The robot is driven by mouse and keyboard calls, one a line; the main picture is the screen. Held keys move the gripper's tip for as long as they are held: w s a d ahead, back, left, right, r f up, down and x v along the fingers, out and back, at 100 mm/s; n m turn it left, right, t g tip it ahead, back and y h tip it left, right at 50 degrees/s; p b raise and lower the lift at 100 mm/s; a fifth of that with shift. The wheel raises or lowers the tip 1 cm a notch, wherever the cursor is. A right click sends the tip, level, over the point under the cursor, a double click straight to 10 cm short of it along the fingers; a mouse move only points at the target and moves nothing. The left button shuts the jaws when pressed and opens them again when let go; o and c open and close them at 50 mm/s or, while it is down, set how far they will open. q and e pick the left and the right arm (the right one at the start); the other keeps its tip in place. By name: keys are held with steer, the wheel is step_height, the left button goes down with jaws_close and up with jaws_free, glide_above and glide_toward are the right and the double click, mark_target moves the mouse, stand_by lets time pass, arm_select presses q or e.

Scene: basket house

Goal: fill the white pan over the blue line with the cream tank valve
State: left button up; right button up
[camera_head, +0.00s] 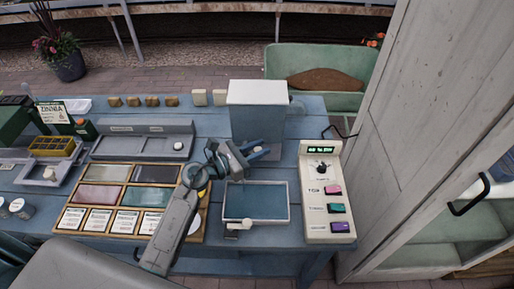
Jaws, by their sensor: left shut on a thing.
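The tank (257,118) is a tall grey-blue box with a white top, standing at the back of the blue table. The white pan (288,207) is a shallow tray in front of it. Its inside looks blue-grey; I cannot make out the blue line or the level. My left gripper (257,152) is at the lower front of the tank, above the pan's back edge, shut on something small. A small cream lever (238,226) sits at the pan's front edge. My right gripper is not in view.
A cream control box (316,231) with a green display, a knob and coloured buttons stands right of the pan. A wooden sectioned tray (105,181) lies to the left. A white cabinet (420,130) closes off the right side.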

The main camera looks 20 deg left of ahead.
arm_select(q)
steer(key=shift+w+n+t+y+p, duration=0.5)
steer(key=shift+n+t+y+p, duration=0.25)
steer(key=shift+n+y+p, duration=0.7)
steer(key=shift+w+n+t+y+p, duration=0.55)
steer(key=shift+n+t+y+p, duration=0.35)
steer(key=shift+y, duration=1.05)
steer(key=shift+w+n+t+y+p, duration=0.6)
steer(key=shift+n+y+p, duration=0.65)
steer(key=shift+y, duration=0.45)
steer(key=o, duration=0.9)
steer(key=shift+o, duration=0.2)
steer(key=shift+s, duration=0.1)
steer(key=s+a+b, duration=0.1)
steer(key=s+b, duration=0.1)
steer(key=s, duration=0.8)
steer(key=shift+s, duration=0.3)
steer(key=shift+f, duration=0.1)
